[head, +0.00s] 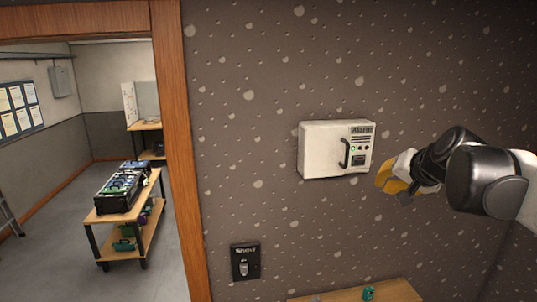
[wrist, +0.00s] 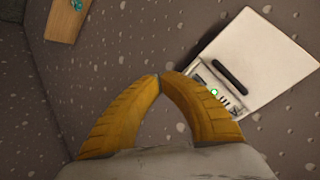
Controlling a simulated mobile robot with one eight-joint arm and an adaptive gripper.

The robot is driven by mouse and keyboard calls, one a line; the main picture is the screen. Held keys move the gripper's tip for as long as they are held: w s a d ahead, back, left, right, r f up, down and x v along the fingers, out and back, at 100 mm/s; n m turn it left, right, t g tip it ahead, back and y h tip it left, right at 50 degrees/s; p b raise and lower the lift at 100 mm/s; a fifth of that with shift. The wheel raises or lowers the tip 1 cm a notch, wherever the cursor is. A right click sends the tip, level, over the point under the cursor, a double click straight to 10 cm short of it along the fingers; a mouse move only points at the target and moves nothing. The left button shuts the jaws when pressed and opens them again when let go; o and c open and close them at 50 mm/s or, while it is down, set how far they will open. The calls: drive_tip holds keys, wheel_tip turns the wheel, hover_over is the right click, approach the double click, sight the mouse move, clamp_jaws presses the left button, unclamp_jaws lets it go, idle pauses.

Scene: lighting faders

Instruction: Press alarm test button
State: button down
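The white alarm box (head: 322,152) is mounted on the dark speckled wall. It has an "Alarm" label, a black handle (head: 345,153), a green light (head: 353,149), a red light (head: 367,148) and a small dark panel below them. My gripper (head: 382,180) has yellow fingers and is just right of the box, near its lower right edge. In the wrist view the fingertips (wrist: 160,75) meet with nothing between them. There the box (wrist: 262,50) lies to the right of the fingers, with its green light (wrist: 213,92) close to the right finger. I cannot tell whether the fingers touch the box.
A wooden surface (head: 395,291) with a small teal item (head: 369,293) is below the box. At left, a wooden door frame (head: 178,120) opens onto a room with a loaded cart (head: 150,222).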

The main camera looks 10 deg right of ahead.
drive_tip(key=shift+w, duration=0.15)
approach(359, 171)
drive_tip(key=shift+f+b+x, duration=0.25)
drive_tip(key=shift+b+x, duration=0.2)
drive_tip(key=shift+x, duration=2.15)
drive_tip(key=shift+w, duration=0.25)
drive_tip(key=shift+w, duration=0.3)
drive_tip(key=shift+s, duration=0.15)
idle(0.3)
drive_tip(key=shift+s, duration=0.65)
drive_tip(key=shift+d, duration=0.1)
